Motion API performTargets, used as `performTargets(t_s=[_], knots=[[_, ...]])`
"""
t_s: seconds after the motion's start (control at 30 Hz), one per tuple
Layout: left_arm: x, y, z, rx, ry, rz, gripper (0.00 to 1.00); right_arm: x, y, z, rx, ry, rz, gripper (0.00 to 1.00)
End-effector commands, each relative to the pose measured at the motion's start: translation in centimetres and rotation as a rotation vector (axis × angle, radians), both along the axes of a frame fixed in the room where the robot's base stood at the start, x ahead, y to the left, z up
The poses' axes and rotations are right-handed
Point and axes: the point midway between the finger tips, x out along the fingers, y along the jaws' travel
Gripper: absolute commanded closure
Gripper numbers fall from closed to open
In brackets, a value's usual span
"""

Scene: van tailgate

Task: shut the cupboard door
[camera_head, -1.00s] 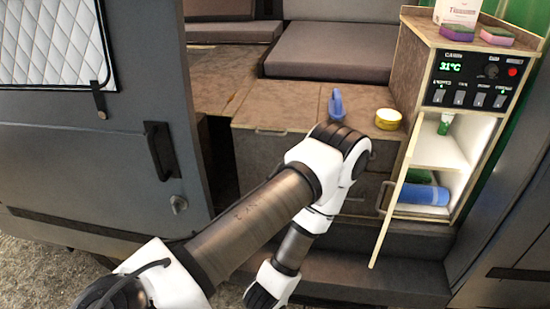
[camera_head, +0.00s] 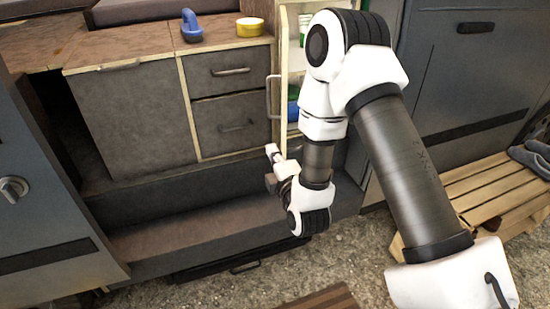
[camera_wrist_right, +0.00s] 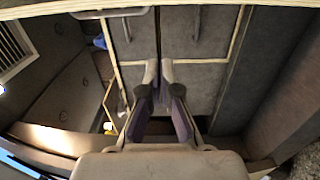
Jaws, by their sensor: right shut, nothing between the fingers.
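The cupboard door (camera_head: 283,70) stands open in the head view, seen nearly edge-on as a narrow pale strip. Its bar handle (camera_head: 269,97) sticks out on the left side. Behind it the cupboard shows part of its pale shelves and a blue item (camera_head: 293,108); my right arm hides the rest. My right gripper (camera_head: 270,163) is low in front of the drawers, below the handle and near the door's lower end; I cannot tell whether it touches the door. In the right wrist view its fingers (camera_wrist_right: 159,70) are together and empty. My left gripper is not in view.
Grey drawers (camera_head: 231,72) and a larger grey panel (camera_head: 135,115) stand left of the door. A blue object (camera_head: 191,30) and a yellow tin (camera_head: 250,27) rest on the counter. A step (camera_head: 190,225) lies below, and a wooden pallet (camera_head: 490,190) stands at the right.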

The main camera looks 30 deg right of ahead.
Motion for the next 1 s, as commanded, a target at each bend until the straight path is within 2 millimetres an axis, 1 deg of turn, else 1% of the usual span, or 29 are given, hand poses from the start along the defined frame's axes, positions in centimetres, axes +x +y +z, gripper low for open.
performTargets(t_s=[0.03,0.37,0.43,0.5,0.6,1.0], knots=[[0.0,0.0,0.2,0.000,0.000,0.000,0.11,0.9,-0.3,0.2,0.000,-0.004,-0.001,1.00],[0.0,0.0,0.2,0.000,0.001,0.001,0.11,7.9,-2.1,0.1,0.002,-0.001,0.001,1.00],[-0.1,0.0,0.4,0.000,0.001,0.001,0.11,6.9,-3.5,0.0,0.008,0.005,-0.005,1.00],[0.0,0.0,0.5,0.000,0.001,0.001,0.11,6.2,-4.3,0.0,0.007,0.003,-0.003,1.00],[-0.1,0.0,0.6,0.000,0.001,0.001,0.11,5.7,-5.0,0.0,0.005,0.004,-0.001,1.00],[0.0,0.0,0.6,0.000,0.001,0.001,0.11,5.4,-5.3,-0.1,0.003,0.003,0.003,1.00]])
